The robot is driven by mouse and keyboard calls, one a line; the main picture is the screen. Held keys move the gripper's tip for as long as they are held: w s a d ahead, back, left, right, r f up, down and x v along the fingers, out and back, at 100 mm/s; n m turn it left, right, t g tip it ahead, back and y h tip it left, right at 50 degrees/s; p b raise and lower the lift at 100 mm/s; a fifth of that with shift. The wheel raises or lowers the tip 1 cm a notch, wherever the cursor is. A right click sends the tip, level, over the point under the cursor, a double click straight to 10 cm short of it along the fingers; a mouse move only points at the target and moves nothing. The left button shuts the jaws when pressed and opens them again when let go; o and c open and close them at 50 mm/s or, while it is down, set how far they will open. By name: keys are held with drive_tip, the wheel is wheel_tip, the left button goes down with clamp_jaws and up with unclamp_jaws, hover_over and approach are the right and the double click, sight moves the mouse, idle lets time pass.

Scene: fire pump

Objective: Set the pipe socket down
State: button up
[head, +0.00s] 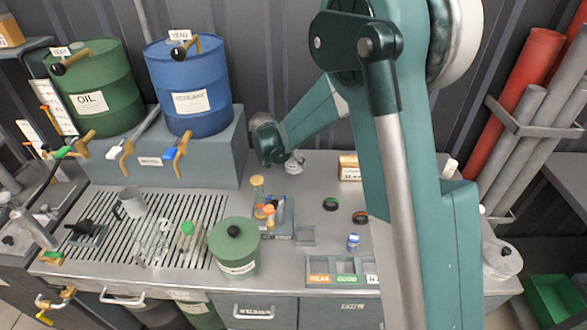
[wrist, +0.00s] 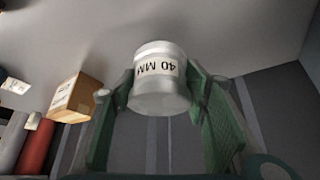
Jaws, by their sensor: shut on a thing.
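The pipe socket (wrist: 158,92) is a short pale grey cylinder with a white "40 MM" label, which reads upside down in the wrist view. My gripper (wrist: 163,84) has its green fingers on either side of it and is shut on it. In the head view the socket (head: 293,166) is a small pale shape at the back of the bench, below and right of my wrist. My fingers are too small to make out clearly there. I cannot tell whether the socket touches the bench top.
A small labelled box (head: 350,168) stands to the right at the back of the bench (head: 330,285). A rack of small bottles (head: 272,230) stands in front. The blue drum (head: 190,85) is to the left. Bare bench top lies between socket and box.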

sight(293, 167)
drive_tip(key=shift+f, duration=1.85)
drive_tip(key=shift+f+b, duration=0.1)
drive_tip(key=shift+b, duration=0.25)
drive_tip(key=o, duration=1.1)
drive_tip(key=shift+p+v, duration=0.7)
drive_tip(key=shift+v, duration=5.4)
drive_tip(key=shift+d, duration=0.1)
